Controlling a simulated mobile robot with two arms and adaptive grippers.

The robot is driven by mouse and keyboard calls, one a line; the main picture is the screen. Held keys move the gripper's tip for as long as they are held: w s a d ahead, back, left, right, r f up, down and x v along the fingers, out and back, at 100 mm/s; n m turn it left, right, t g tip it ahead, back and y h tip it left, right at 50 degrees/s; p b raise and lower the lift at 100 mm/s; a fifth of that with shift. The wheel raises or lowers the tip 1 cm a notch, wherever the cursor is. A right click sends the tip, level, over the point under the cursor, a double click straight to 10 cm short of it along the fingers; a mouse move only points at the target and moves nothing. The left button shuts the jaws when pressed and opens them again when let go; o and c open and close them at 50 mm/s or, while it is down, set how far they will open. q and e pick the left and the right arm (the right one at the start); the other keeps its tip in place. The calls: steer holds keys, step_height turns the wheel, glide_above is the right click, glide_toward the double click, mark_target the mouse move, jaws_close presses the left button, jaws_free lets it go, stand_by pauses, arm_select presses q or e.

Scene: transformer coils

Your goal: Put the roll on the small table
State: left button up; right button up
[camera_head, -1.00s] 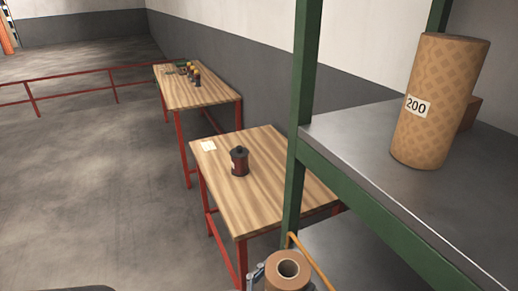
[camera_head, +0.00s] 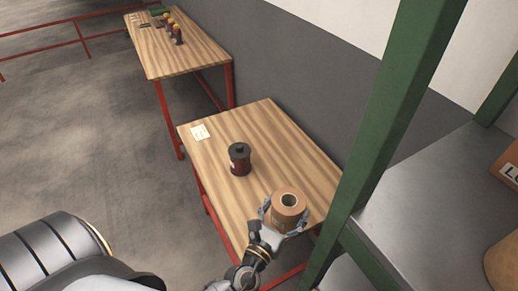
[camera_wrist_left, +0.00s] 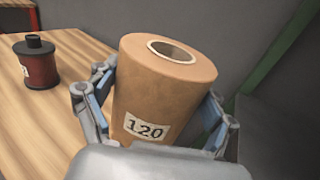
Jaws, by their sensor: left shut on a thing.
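A brown paper roll (camera_head: 287,208) with a hollow core is held in my left gripper (camera_head: 284,214). In the left wrist view the roll (camera_wrist_left: 160,90) is upright, slightly tilted, with a "120" label, and the fingers grip it from both sides. In the head view it appears over the near right part of the small wooden table (camera_head: 210,160); I cannot tell whether it touches the top. A dark red and black coil (camera_head: 239,160) stands on the table, left of the roll, and shows in the left wrist view (camera_wrist_left: 37,64). My right gripper is not in view.
A green-framed metal shelf (camera_head: 440,190) stands at the right, its post (camera_head: 385,130) close to the table's right side. A paper note (camera_head: 200,132) lies on the table's far left corner. A second table (camera_head: 180,52) with small parts stands behind. The table's left part is mostly clear.

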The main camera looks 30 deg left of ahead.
arm_select(q)
steer(key=shift+w+a+r+p, duration=0.2)
steer(key=shift+w+a+p, duration=0.1)
steer(key=shift+w+p, duration=0.25)
steer(key=shift+w+a+f+b, duration=0.4)
steer(key=shift+w+a+f, duration=0.3)
steer(key=shift+w, duration=0.05)
steer(key=w+a+f+b, duration=0.3)
steer(key=f+b, duration=0.1)
steer(key=w+a+f+b, duration=0.2)
steer(key=a+f+b, duration=0.1)
steer(key=f+b, duration=0.1)
steer(key=w+a+f+b, duration=0.3)
steer(key=f+b, duration=0.1)
steer(key=b, duration=0.1)
steer(key=shift+w+a+f, duration=0.2)
steer(key=shift+w+f, duration=0.05)
steer(key=shift+w, duration=0.1)
steer(key=shift+r, duration=0.1)
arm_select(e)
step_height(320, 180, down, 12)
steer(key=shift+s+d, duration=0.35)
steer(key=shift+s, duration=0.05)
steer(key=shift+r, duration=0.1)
